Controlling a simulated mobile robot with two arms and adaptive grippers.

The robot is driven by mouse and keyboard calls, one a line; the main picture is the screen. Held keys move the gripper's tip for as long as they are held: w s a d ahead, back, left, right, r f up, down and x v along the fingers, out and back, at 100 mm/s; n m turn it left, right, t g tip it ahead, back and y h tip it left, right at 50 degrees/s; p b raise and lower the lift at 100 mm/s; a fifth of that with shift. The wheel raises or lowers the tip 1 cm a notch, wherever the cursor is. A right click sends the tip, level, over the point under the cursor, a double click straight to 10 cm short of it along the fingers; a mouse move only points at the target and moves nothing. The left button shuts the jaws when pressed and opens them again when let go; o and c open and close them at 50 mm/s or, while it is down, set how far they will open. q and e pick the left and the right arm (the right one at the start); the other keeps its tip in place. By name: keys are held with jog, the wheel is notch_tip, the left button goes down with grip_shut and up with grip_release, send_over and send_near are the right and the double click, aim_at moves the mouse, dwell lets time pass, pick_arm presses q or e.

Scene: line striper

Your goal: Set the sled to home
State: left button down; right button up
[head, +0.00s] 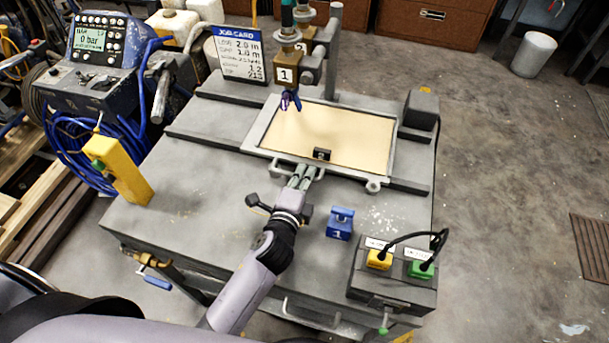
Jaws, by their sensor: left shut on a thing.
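The sled (392,150) is a grey metal frame around a flat tan panel (335,135). It lies across rails on the grey machine table (190,210). A handle bar (345,179) runs along its near edge. My left gripper (306,172) reaches in from below and is shut on this handle bar, near its middle. The fingertips partly hide the bar. A spray head (287,75) marked 1 hangs over the far left part of the panel. A small black block (321,154) sits at the panel's near edge. My right gripper is not in view.
A job card (237,52) stands at the back left. A yellow post (118,170) stands at the table's left. A blue block (340,223) marked 1 and a control box (392,275) with yellow and green parts are right of my arm. A blue control console (90,65) stands left.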

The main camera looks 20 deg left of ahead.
aim_at(285, 172)
pick_arm(q)
jog(key=a+p, duration=0.1)
jog(key=a, duration=0.4)
jog(key=shift+a+f, duration=0.1)
jog(key=shift+a, duration=0.1)
jog(key=shift+d, duration=0.2)
jog(key=c, duration=2)
grip_release()
jog(key=shift+d, duration=0.1)
jog(key=shift+w, duration=0.1)
jog(key=v, duration=1.2)
